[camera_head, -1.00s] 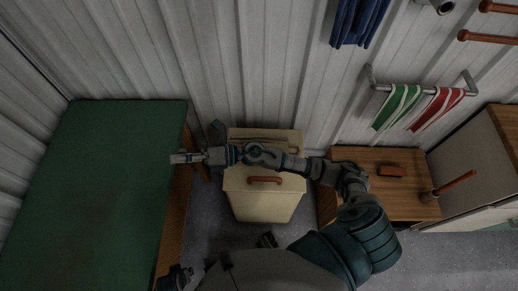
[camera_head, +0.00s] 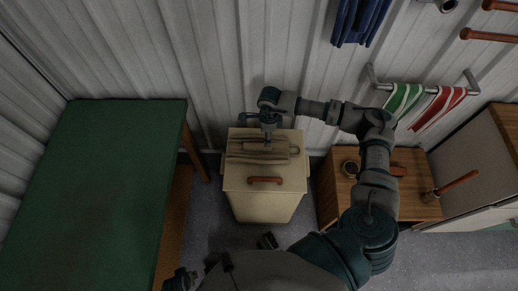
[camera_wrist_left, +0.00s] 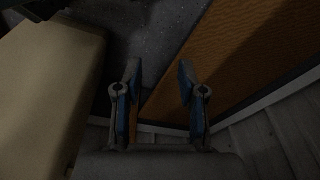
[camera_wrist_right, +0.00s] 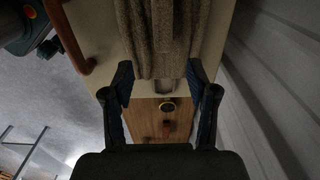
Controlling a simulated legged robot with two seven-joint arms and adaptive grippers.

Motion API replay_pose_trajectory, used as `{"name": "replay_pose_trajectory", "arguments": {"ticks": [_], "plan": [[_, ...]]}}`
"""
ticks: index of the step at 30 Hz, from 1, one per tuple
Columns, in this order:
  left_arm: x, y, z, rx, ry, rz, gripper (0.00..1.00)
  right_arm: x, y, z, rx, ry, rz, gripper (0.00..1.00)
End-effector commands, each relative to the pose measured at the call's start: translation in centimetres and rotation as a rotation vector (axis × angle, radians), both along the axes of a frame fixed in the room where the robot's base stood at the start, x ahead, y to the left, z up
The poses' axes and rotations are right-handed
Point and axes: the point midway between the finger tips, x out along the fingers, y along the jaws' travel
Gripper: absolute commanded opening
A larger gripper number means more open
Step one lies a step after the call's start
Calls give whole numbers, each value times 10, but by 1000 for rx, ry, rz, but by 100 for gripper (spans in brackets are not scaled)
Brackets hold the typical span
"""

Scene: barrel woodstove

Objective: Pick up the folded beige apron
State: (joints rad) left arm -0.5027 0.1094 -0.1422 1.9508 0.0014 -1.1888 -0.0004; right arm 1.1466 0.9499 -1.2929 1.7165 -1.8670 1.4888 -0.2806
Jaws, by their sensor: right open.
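The folded beige apron (camera_head: 245,149) lies flat on the lid of a cream bin (camera_head: 265,208); it looks grey-brown in this light. In the right wrist view the apron (camera_wrist_right: 160,35) has soft folds and a narrow tab at its near end. My right gripper (camera_head: 268,143) points down over the apron's middle, its fingers (camera_wrist_right: 160,76) open on either side of the cloth's near end. I cannot tell whether they touch it. My left gripper (camera_wrist_left: 157,78) is open and empty, low between the bin and the green-topped table.
A green-topped table (camera_head: 110,180) stands left. The bin lid has a red-brown handle (camera_head: 265,180) in front of the apron. A wooden cabinet (camera_head: 340,190) with a cup (camera_head: 349,168) stands right. Striped towels (camera_head: 437,105) hang on the corrugated wall behind.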

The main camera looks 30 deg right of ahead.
Motion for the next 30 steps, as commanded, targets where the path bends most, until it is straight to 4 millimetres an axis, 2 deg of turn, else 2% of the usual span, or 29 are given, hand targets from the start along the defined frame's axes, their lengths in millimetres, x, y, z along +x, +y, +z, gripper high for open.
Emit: {"name": "replay_pose_trajectory", "arguments": {"ticks": [1, 3, 11, 19, 22, 29, 30], "plan": [[0, 0, 2, 0, 0, 0, 40, 0, 0, -13, 1, 3, -1, 58], [1, 0, 7, 0, -2, 1, 40, 0, 0, -26, 0, 2, 0, 58], [2, 0, 16, 0, -4, 2, 40, 1, 1, -49, 2, 0, 1, 58], [3, 0, 34, 0, -10, 3, 40, 8, 2, -89, 1, 2, -1, 58], [3, 0, 38, 0, -10, 4, 40, 8, 3, -96, 3, 1, 0, 58], [3, 0, 39, 0, -10, 4, 40, 8, 3, -96, 3, -1, 0, 58], [3, 0, 38, 1, -8, 4, 40, 8, 3, -96, 3, -1, 0, 48]]}}
